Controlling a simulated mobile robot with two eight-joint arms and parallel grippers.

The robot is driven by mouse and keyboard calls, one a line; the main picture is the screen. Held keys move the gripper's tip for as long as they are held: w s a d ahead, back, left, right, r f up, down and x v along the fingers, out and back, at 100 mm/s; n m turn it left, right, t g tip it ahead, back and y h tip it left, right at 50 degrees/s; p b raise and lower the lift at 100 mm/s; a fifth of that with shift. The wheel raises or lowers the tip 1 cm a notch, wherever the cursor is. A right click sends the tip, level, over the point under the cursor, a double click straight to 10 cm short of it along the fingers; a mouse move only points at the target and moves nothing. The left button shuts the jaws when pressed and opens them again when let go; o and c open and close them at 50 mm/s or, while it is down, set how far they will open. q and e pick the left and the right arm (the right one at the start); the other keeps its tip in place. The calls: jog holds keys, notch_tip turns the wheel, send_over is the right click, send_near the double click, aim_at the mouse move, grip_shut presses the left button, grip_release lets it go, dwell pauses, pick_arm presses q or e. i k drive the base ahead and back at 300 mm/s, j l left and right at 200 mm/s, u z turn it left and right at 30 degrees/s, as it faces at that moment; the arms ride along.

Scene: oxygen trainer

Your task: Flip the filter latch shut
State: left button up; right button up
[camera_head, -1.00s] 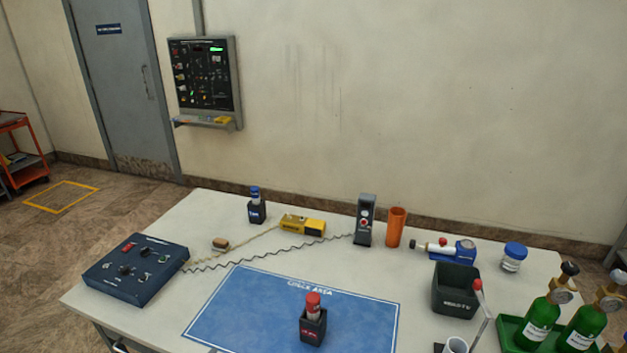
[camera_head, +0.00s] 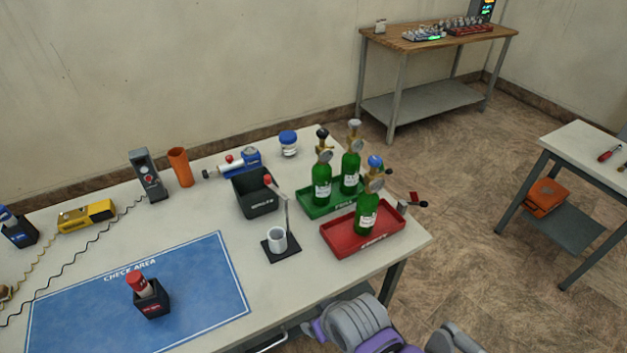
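A blue and white device (camera_head: 240,163) with a red knob lies at the back of the table; a latch on it is too small to make out. A white cup (camera_head: 277,240) stands on a dark base plate at the table's front right. I cannot tell which of these carries the filter latch. Purple and grey links of my own arm show at the bottom edge. Neither gripper shows in the view.
A black bin (camera_head: 256,198), a green tray (camera_head: 312,208) and a red tray (camera_head: 340,240) with green bottles crowd the table's right half. An orange tube (camera_head: 180,167) and a grey handset unit (camera_head: 148,174) stand behind the blue check area (camera_head: 205,290). A wooden bench (camera_head: 440,42) stands farther back.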

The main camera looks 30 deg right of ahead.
aim_at(266, 178)
jog(key=z, duration=0.7)
